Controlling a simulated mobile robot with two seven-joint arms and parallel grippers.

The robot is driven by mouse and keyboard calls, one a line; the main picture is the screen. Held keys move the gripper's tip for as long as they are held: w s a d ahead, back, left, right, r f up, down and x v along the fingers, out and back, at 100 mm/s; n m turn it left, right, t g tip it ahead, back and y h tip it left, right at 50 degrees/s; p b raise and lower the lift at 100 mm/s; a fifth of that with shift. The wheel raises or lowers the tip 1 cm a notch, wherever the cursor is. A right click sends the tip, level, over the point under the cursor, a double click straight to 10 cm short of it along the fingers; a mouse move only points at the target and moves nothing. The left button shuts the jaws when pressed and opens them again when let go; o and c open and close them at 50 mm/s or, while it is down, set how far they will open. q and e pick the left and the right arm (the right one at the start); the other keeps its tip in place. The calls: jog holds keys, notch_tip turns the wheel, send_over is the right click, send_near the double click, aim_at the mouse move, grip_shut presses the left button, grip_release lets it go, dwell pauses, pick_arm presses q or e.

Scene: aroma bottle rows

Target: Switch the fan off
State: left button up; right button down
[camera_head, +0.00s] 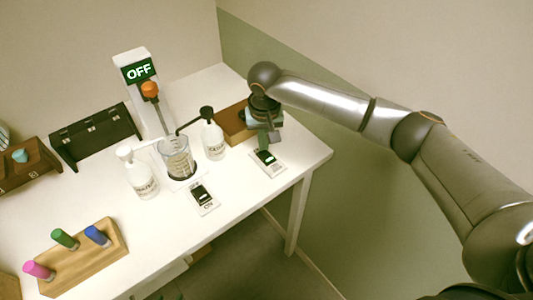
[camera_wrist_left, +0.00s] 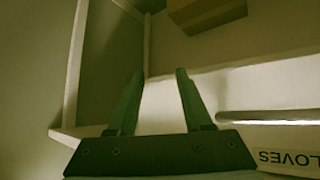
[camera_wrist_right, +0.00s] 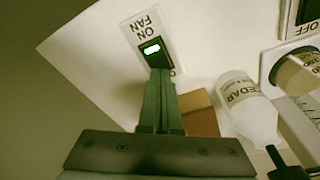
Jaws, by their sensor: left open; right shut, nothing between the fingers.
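The fan switch shows in the right wrist view as a white plate (camera_wrist_right: 135,27) lettered FAN and ON, with a black rocker (camera_wrist_right: 156,52) carrying a lit green mark. In the head view the switch plate (camera_head: 268,163) lies near the table's right end. My right gripper (camera_wrist_right: 160,73) is shut and empty, its fingertips at the rocker's lower edge; I cannot tell whether they touch it. In the head view this gripper (camera_head: 268,140) points down over the switch. My left gripper (camera_wrist_left: 159,74) is open and empty, seen only in its wrist view, below or beside a white surface.
A second switch plate (camera_head: 203,198) lies left of the fan switch. A pump bottle (camera_head: 213,139), a glass beaker (camera_head: 176,160) and another pump bottle (camera_head: 141,175) stand nearby. A wooden box (camera_head: 235,124) is behind my right gripper.

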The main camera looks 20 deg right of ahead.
aim_at(264, 153)
jog(key=shift+f, duration=0.75)
jog(key=shift+r, duration=3.55)
